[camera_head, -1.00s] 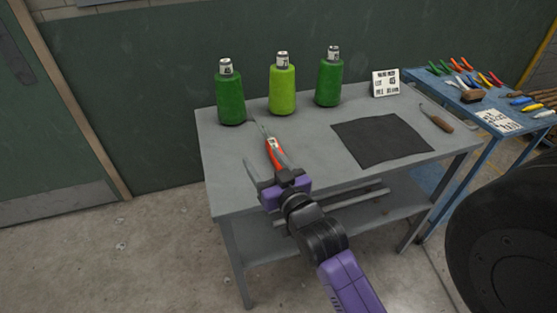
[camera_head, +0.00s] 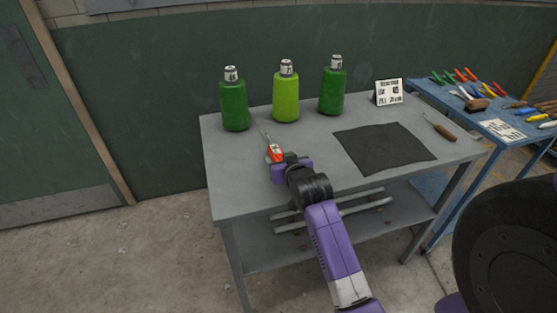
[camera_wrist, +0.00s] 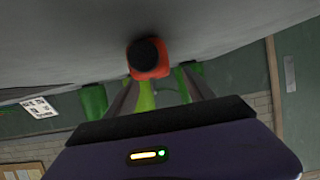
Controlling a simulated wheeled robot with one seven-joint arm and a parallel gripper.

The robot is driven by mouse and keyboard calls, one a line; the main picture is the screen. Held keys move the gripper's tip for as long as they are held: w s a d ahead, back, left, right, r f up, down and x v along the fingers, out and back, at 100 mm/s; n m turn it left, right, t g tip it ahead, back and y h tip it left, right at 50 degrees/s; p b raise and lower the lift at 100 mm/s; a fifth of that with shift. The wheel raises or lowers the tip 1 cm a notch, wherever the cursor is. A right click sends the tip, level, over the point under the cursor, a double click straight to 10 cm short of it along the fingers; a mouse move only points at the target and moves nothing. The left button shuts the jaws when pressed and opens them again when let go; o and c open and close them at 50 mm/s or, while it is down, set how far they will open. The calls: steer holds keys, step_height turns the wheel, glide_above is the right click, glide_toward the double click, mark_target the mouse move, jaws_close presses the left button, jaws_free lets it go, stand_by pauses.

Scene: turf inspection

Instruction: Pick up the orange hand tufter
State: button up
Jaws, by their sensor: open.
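The orange hand tufter (camera_head: 274,152) lies on the grey table's left part, its thin metal tip pointing back toward the green cones. My gripper (camera_head: 277,162) is at its near end and hides much of its handle in the head view. In the wrist view the tufter (camera_wrist: 147,60) shows end-on, with a round black butt and orange body. My gripper's two fingers (camera_wrist: 160,88) are apart, one on each side of the tufter's line. The gripper is open; I cannot tell if a finger touches the tufter.
Three green yarn cones (camera_head: 286,96) stand along the table's back. A dark cloth (camera_head: 384,147), a small sign (camera_head: 388,92) and a wooden-handled tool (camera_head: 440,128) are to the right. A blue table (camera_head: 480,110) with many tools stands beyond. The grey table's (camera_head: 240,195) front left is bare.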

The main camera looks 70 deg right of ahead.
mark_target(278, 155)
steer(key=shift+x, duration=1.95)
steer(key=shift+s+r, duration=0.1)
jaws_close()
